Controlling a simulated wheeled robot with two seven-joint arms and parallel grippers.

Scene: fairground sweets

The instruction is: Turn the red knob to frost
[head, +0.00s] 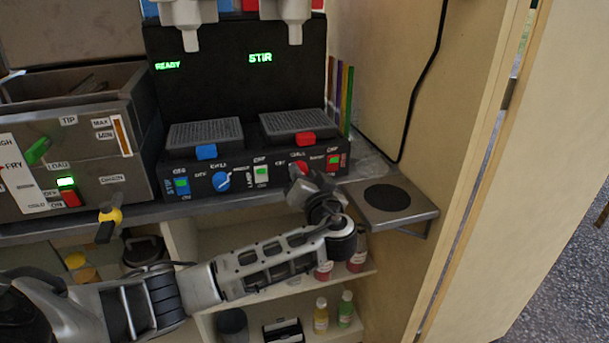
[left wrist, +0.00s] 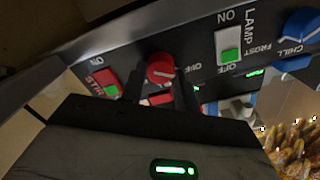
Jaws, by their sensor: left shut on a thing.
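The red knob (head: 301,168) is on the front of the black machine, right of the middle. It also shows in the left wrist view (left wrist: 160,66), with a thin mark on its face that I cannot read clearly as a pointer. My left gripper (head: 298,180) reaches up to it from below and is shut on it. In the left wrist view the dark fingers stand on either side of the knob. The gripper partly hides the knob and the labels around it in the head view. The display above (head: 260,58) reads STIR. My right gripper is not in view.
A blue knob (head: 221,181), a white lamp switch (head: 261,175) and a red stir switch (head: 333,161) flank the red knob. A ledge with a dark round pad (head: 387,197) lies to the right. Bottles (head: 345,309) stand on shelves below my arm.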

